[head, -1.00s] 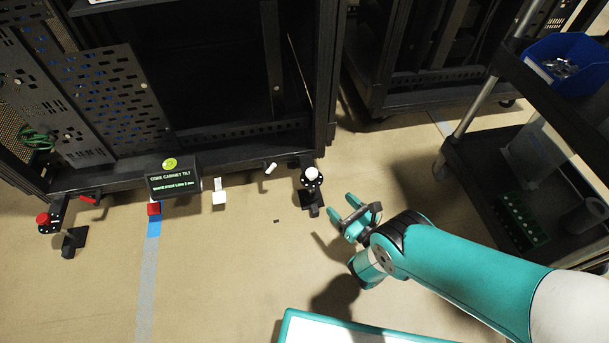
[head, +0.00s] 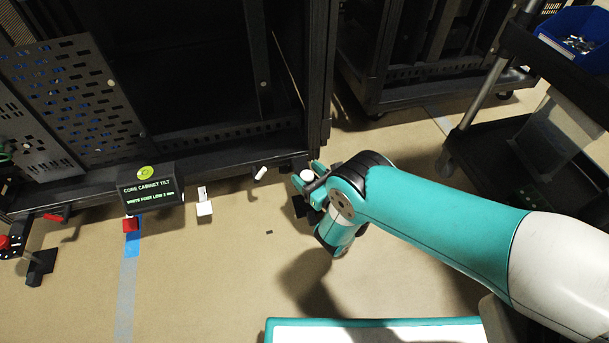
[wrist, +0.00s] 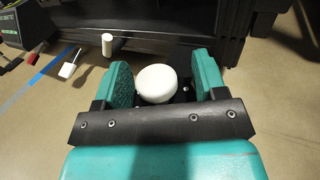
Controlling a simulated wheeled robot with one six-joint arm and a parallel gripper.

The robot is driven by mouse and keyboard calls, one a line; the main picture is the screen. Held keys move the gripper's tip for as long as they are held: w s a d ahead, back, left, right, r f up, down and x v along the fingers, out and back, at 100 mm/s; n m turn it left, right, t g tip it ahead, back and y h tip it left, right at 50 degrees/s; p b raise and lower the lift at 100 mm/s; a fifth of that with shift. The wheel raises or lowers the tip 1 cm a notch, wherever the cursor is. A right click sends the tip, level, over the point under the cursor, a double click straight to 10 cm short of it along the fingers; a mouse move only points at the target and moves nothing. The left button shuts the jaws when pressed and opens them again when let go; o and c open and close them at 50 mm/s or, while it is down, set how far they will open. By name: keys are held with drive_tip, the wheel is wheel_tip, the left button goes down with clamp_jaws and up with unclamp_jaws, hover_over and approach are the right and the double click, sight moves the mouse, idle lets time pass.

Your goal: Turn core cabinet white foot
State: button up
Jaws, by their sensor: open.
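The white foot knob (wrist: 157,84) is a round white cap at the front right corner of the core cabinet (head: 170,150). My gripper (wrist: 165,82) is open, with one teal finger on each side of the knob; a small gap shows on the right, and contact on the left I cannot tell. In the head view the knob (head: 307,176) shows beside my gripper (head: 308,184), and my wrist partly hides the black foot below it. A tilt display (head: 150,190) on the cabinet's base reads "CORE CABINET TILT" and "WHITE FOOT LOW 2 mm".
A red foot knob (head: 5,242) is at the left edge. A cart with a blue bin (head: 575,45) stands at the right. Floor in front is mostly clear.

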drive_tip(key=shift+a, duration=0.15)
drive_tip(key=shift+c, duration=1.3)
drive_tip(key=shift+s+a, duration=0.1)
drive_tip(key=c, duration=0.7)
drive_tip(key=shift+o, duration=0.2)
drive_tip(key=shift+p, duration=0.3)
